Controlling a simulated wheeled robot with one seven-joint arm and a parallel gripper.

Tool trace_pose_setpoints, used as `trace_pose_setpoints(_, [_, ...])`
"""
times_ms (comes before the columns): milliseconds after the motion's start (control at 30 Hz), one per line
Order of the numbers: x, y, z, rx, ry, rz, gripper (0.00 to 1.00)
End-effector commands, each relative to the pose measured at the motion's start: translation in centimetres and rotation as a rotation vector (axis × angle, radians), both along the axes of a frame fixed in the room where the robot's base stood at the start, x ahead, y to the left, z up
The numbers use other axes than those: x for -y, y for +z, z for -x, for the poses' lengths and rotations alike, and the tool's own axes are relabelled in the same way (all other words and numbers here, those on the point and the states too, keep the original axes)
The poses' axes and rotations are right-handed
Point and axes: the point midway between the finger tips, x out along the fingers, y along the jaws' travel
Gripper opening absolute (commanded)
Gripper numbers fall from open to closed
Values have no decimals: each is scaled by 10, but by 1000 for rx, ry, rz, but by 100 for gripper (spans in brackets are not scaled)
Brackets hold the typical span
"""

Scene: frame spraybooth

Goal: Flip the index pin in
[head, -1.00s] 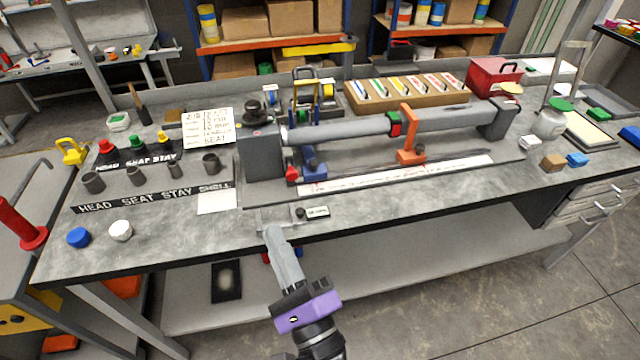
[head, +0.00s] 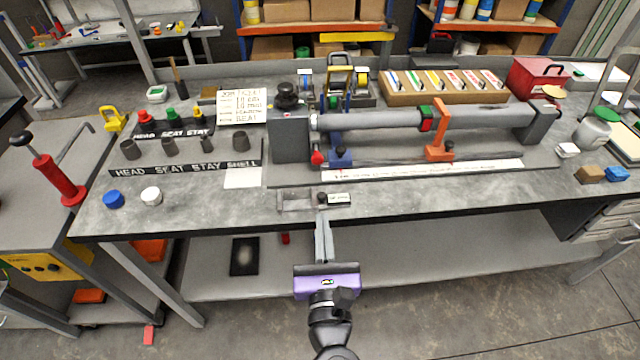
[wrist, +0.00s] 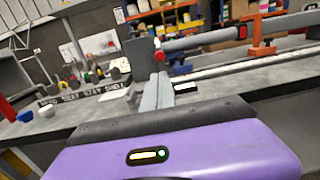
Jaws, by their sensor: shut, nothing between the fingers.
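My gripper (head: 321,222) is shut and empty. It points away from me at the bench's front edge, its tips just short of a small black knob (head: 322,198) beside a small labelled plate (head: 340,199). I cannot tell whether the tips touch it. In the wrist view my fingers (wrist: 157,92) point toward the bench fixture. The fixture has a grey block (head: 290,138) with a black knob on top and a long grey tube (head: 375,119). A small red-knobbed part (head: 317,158) stands at the block's lower right. I cannot tell for sure which part is the index pin.
An orange support (head: 437,140) holds the tube. A white scale strip (head: 420,170) lies in front. Grey cups, a blue cap (head: 114,199) and a white cap (head: 151,196) stand on the left. The bench front between the plate and the right-hand blocks is mostly clear.

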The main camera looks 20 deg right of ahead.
Motion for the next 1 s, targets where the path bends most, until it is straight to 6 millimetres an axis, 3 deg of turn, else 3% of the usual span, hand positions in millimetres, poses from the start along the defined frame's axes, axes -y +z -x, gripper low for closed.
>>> trace_pose_setpoints(167, [6, 4, -19, 1, -1, 0, 0])
trace_pose_setpoints(700, [39, 9, -112, 1, -1, 1, 0])
trace_pose_setpoints(1000, [46, 8, -129, 0, 0, 1, 0])
